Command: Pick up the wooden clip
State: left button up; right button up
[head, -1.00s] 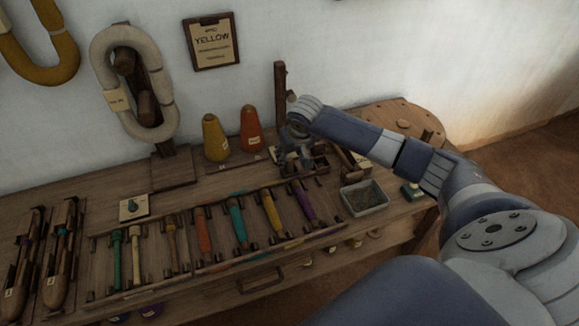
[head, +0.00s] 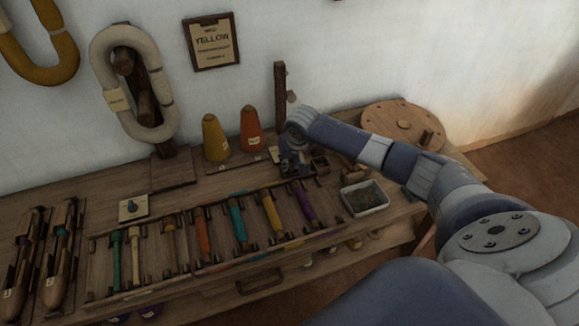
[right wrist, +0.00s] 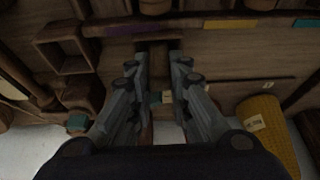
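My right gripper (head: 290,166) points down over the back of the wooden bench, just right of the orange cone. In the right wrist view its two fingers (right wrist: 158,52) stand apart with a gap between them. A dark brown wooden piece (right wrist: 152,62) shows in that gap near the fingertips; I cannot tell for sure that it is the wooden clip. A small teal and pale piece (right wrist: 166,97) also shows between the fingers, lower in the picture. In the head view the gripper hides what is under it. My left gripper is not in view.
A rack of coloured bobbins (head: 205,245) lies in front of the gripper. A yellow cone (head: 215,138) and an orange cone (head: 251,130) stand to its left, a thin upright post (head: 280,90) behind it. A grey tray (head: 365,198) and small wooden box (head: 320,164) are at its right.

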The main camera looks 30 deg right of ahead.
jog(key=shift+r, duration=0.45)
notch_tip(320, 180, up, 2)
jog(key=shift+w+r, duration=0.1)
jog(key=shift+r, duration=0.1)
jog(key=s+a+r, duration=0.1)
jog(key=s+a, duration=0.2)
jog(key=s, duration=0.4)
jog(key=s+a, duration=0.3)
jog(key=s, duration=0.4)
jog(key=shift+s+a+r, duration=0.35)
jog(key=shift+a, duration=0.05)
